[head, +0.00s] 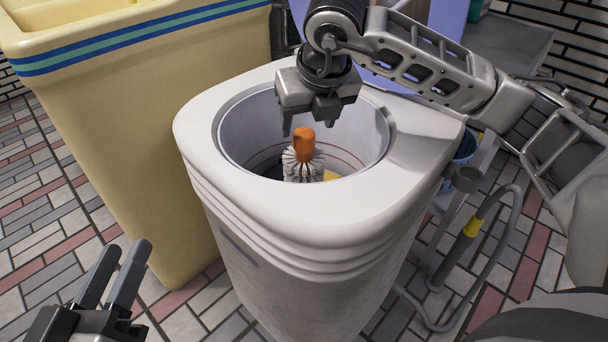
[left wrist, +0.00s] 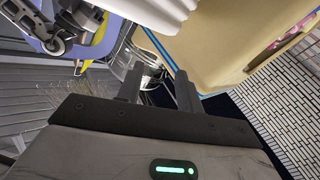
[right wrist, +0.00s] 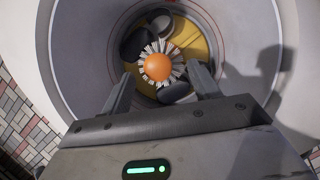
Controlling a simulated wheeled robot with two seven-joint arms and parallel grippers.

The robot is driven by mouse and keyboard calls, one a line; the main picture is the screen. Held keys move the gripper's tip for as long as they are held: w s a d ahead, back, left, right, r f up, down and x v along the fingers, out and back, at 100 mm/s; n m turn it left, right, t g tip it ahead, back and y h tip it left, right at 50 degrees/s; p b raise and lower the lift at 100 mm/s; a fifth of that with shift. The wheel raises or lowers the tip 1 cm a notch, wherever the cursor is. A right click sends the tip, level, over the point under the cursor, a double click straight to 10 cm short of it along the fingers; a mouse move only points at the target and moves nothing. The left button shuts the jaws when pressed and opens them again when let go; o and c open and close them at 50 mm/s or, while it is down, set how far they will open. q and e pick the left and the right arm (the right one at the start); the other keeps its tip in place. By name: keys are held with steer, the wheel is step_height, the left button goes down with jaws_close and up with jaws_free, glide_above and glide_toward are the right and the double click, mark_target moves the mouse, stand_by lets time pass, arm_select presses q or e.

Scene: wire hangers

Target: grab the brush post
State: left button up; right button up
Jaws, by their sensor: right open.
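The brush post (head: 304,145) has an orange rounded top and a collar of white bristles, and it stands in the round tub (head: 240,122) of a white machine. In the right wrist view the orange top (right wrist: 157,67) shows end-on between the fingers. My right gripper (head: 305,125) is open and empty, pointing down into the tub opening just above the post; any contact is not clear. My left gripper (head: 126,250) is open and empty at the lower left, away from the machine, and its spread fingers show in the left wrist view (left wrist: 160,80).
A tall cream bin (head: 150,140) stands left of the machine. A grey hose (head: 505,225) stands at the right.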

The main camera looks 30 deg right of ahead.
mark_target(305, 133)
steer(key=x, duration=0.1)
steer(key=b+x, duration=0.1)
steer(key=x, duration=0.2)
steer(key=shift+s+a+f+b, duration=0.2)
steer(key=shift+s+b, duration=0.05)
steer(key=shift+b, duration=0.15)
steer(key=shift+w+f, duration=0.15)
steer(key=shift+f, duration=0.1)
arm_select(q)
steer(key=r+m+t, duration=0.1)
steer(key=r+m+h, duration=0.1)
steer(key=w+r+m+t, duration=0.1)
steer(key=r, duration=0.1)
steer(key=shift+a+t+h, duration=0.25)
steer(key=shift+t+h, duration=0.05)
arm_select(e)
steer(key=shift+r, duration=0.1)
jaws_close()
